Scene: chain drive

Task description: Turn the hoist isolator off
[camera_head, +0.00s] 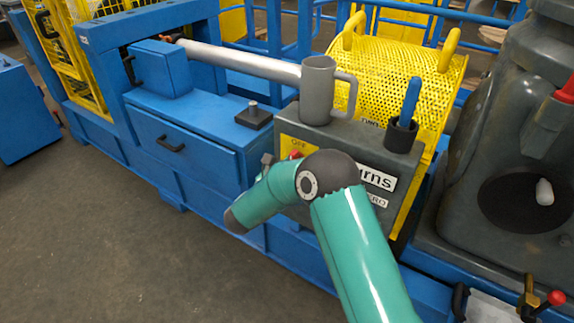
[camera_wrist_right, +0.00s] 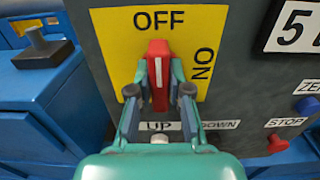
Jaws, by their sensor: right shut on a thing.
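The hoist isolator is a red handle (camera_wrist_right: 158,72) with a white line, on a yellow plate (camera_wrist_right: 115,45). OFF is printed above it and ON, turned sideways, to its right. The handle stands upright, its white line towards OFF. My right gripper (camera_wrist_right: 160,92) is shut on the handle, one finger on each side. In the head view, my right arm hides most of the isolator; part of the yellow plate (camera_head: 296,144) shows on the grey control box (camera_head: 345,140). My left gripper is not in view.
A blue knob (camera_wrist_right: 308,105) and a red STOP control (camera_wrist_right: 277,143) are right of the plate. UP and DOWN labels lie below. A grey mug (camera_head: 317,85) and a dark cup (camera_head: 401,135) with a blue handle stand on the box. A blue drawer (camera_head: 185,150) is to its left.

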